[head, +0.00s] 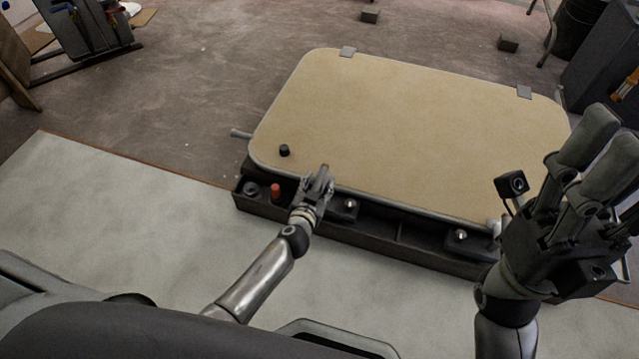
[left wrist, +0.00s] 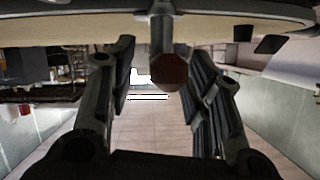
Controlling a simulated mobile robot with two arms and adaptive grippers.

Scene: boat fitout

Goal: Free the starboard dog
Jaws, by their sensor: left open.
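A beige hatch lid (head: 400,125) with a grey rim lies on a dark frame (head: 395,237). My left gripper (head: 320,178) is at the lid's near edge, left of the middle. It is open. In the left wrist view a grey post with a dark brown end (left wrist: 168,72) hangs between the two spread fingers (left wrist: 160,85), with gaps on both sides. I cannot tell whether this is the starboard dog. A pale grey fitting (head: 495,228) shows at the lid's near right corner, partly behind my right gripper (head: 590,145), which is raised; its finger opening is unclear.
A red cylinder (head: 276,191) stands in the frame's near left corner. A black knob (head: 284,150) is on the lid. Two dark blocks with bright studs (head: 350,204) (head: 461,236) sit along the near edge. A pale floor panel (head: 110,205) is clear at left.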

